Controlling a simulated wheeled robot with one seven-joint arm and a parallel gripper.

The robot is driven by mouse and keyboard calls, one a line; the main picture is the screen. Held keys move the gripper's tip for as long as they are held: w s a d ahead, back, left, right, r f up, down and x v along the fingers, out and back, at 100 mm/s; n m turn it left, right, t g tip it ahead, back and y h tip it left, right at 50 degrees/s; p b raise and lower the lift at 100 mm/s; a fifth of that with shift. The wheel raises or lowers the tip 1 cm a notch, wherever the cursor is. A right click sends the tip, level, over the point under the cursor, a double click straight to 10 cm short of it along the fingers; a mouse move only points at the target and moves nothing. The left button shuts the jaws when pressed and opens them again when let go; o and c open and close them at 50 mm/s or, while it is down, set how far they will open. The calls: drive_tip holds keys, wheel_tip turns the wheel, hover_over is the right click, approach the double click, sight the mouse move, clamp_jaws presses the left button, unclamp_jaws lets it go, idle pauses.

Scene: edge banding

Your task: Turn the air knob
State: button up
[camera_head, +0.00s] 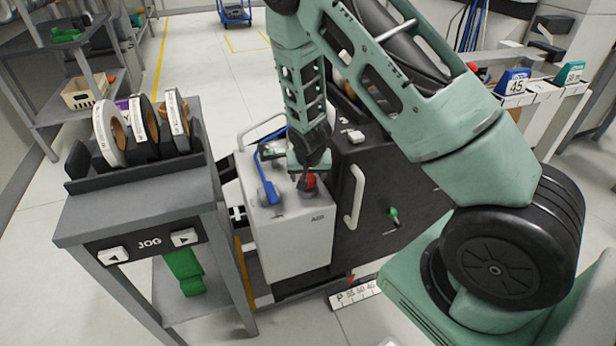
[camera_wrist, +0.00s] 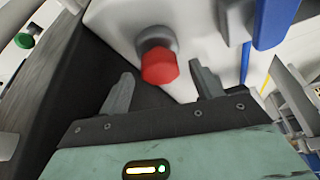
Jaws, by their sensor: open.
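The air knob (camera_head: 310,182) is red and sits on top of a light grey box (camera_head: 290,235) marked with small dark letters. In the wrist view the red knob (camera_wrist: 159,67) stands on a grey collar, just beyond the fingertips and roughly between them. My gripper (camera_head: 305,172) is above the box, right by the knob; its fingers are partly hidden in the head view. In the wrist view my gripper (camera_wrist: 162,82) has its two fingers spread apart with nothing held between them. I cannot tell whether a finger touches the knob.
A blue handle (camera_head: 268,190) lies on the box left of the knob. A dark cabinet (camera_head: 385,190) with a white handle (camera_head: 354,197) stands right. A grey stand (camera_head: 140,225) with tape rolls and JOG buttons is left. A green knob (camera_head: 393,213) is on the cabinet front.

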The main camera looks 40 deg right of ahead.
drive_tip(key=shift+w+f, duration=0.1)
drive_tip(key=shift+f, duration=0.2)
drive_tip(key=c, duration=1)
drive_tip(key=shift+d+n, duration=0.15)
drive_tip(key=shift+n, duration=0.45)
drive_tip(key=shift+n+y, duration=0.3)
drive_tip(key=shift+n, duration=0.2)
drive_tip(key=o, duration=1)
drive_tip(key=shift+r+t, duration=0.1)
drive_tip(key=shift+t, duration=0.2)
